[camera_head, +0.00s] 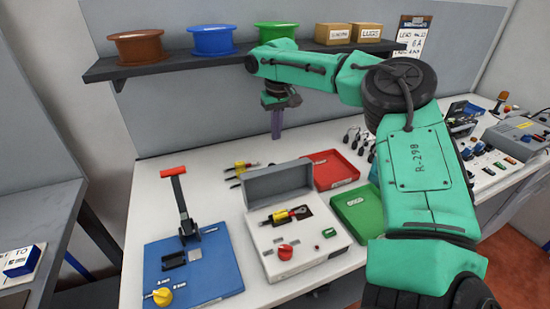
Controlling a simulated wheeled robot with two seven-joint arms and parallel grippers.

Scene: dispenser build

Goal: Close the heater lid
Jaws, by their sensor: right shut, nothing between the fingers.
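The heater (312,258) is a white box with a red knob on its front part, standing in the middle of the bench. Its grey lid (277,183) stands raised at the back of the box. A small red and yellow piece (288,215) lies at the dark opening on top of the heater. My right gripper (276,134) points down, shut and empty, behind and above the lid in the picture, apart from it. My left gripper is not in view.
A blue fixture (215,275) with a raised red-handled lever stands left of the heater. A red tray (333,170) and a green tray (352,205) sit to its right. A shelf (120,70) with spools and boxes runs behind my right arm.

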